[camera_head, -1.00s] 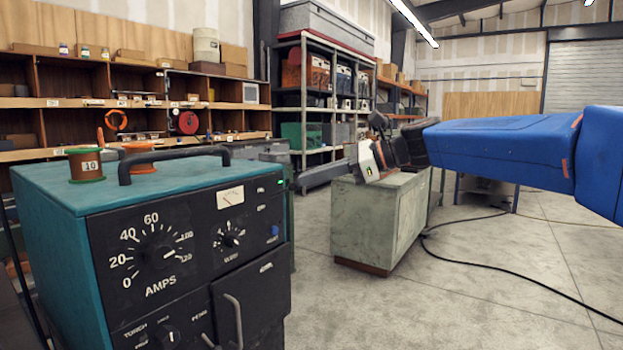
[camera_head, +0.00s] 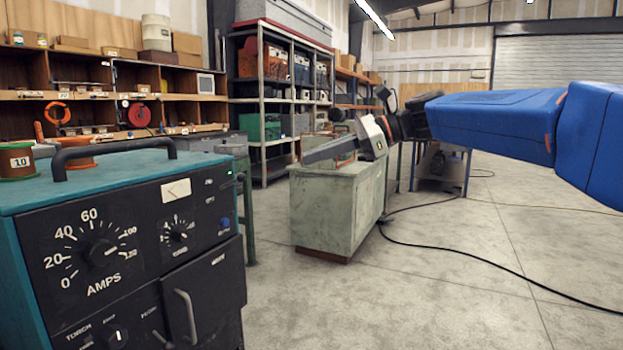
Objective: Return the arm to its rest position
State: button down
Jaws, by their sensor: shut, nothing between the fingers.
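My blue arm (camera_head: 495,118) reaches in from the right edge and points left across the picture. At its end, my gripper (camera_head: 309,157) has its long dark fingers pointing left and slightly down. The fingers are shut together with nothing held between them. In the picture the gripper overlaps the top of a grey-green cabinet (camera_head: 330,213). The view does not show clearly how far apart the two are. No flanged pipe can be made out.
A teal welding machine (camera_head: 115,180) with a black dial panel and top handle stands close at front left. Shelving (camera_head: 265,100) lines the back. A black cable (camera_head: 470,257) crosses the otherwise open concrete floor at right.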

jog(key=s+d+f+n+t+h, duration=0.2)
jog(key=s+d+f+n+h, duration=0.5)
jog(key=s+d+f, duration=0.8)
jog(key=s+d+f+n+t+h, duration=0.1)
jog(key=s+d+f+n+h, duration=0.5)
jog(key=s+d+f, duration=0.9)
notch_tip(320, 180, down, 7)
jog(key=d+n, duration=0.1)
jog(key=n, duration=0.1)
jog(key=shift+s+d+f+n+t+h, duration=0.2)
jog(key=shift+d+n+t+h, duration=0.1)
jog(key=shift+t+h, duration=0.1)
jog(key=shift+a, duration=0.2)
